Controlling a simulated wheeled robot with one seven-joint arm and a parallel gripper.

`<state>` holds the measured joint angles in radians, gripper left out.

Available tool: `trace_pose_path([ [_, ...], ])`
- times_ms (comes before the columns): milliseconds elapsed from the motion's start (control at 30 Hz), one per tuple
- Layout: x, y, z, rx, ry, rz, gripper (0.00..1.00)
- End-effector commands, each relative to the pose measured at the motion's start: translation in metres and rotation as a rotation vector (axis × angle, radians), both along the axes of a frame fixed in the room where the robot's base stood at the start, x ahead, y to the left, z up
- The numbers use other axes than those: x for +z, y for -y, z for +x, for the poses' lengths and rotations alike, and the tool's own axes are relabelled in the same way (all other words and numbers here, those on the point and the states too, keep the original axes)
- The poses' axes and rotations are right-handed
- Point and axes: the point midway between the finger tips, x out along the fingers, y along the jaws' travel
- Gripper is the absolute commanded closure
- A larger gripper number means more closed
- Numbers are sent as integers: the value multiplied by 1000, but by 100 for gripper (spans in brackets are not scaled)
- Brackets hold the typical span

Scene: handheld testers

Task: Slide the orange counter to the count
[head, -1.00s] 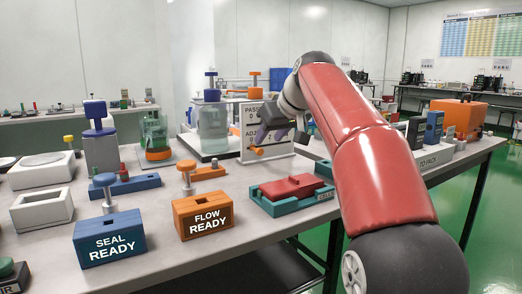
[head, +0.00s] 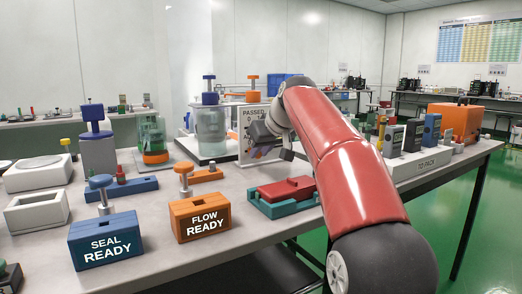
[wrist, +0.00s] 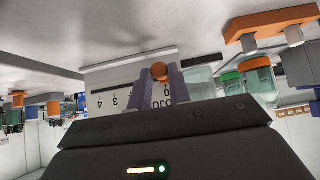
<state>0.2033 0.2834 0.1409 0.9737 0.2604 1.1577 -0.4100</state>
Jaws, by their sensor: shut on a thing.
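The orange counter (wrist: 159,71) is a small round knob in front of the white count board (wrist: 100,73). In the wrist view it sits between the tips of my gripper's purple fingers (wrist: 160,80), which are shut on it. The board appears upside down there, with a dark slot along it and digits such as 3 and 4 showing. In the head view, the board (head: 246,118) stands upright on the bench, with "PASSED" at its top. My gripper (head: 258,152) and arm hide much of it, and I cannot make out the counter clearly there.
A clear vessel with a blue top (head: 210,124) stands just left of the board. The orange "FLOW READY" block (head: 201,219), blue "SEAL READY" block (head: 105,241) and teal tray with a red piece (head: 260,208) stand nearer. Testers (head: 431,130) stand at the right.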

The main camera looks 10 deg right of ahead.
Motion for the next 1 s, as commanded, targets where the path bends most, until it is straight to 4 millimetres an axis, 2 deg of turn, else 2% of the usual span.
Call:
trace_pose_path([
  [267,1,1,0,0,-1,0,100],
  [500,3,29,9,-2,-3,0,100],
  [767,0,29,9,1,-2,-1,100],
  [800,0,29,9,1,-2,-1,76],
  [933,0,29,9,1,-1,-1,60],
  [1000,0,29,9,1,-1,-1,59],
])
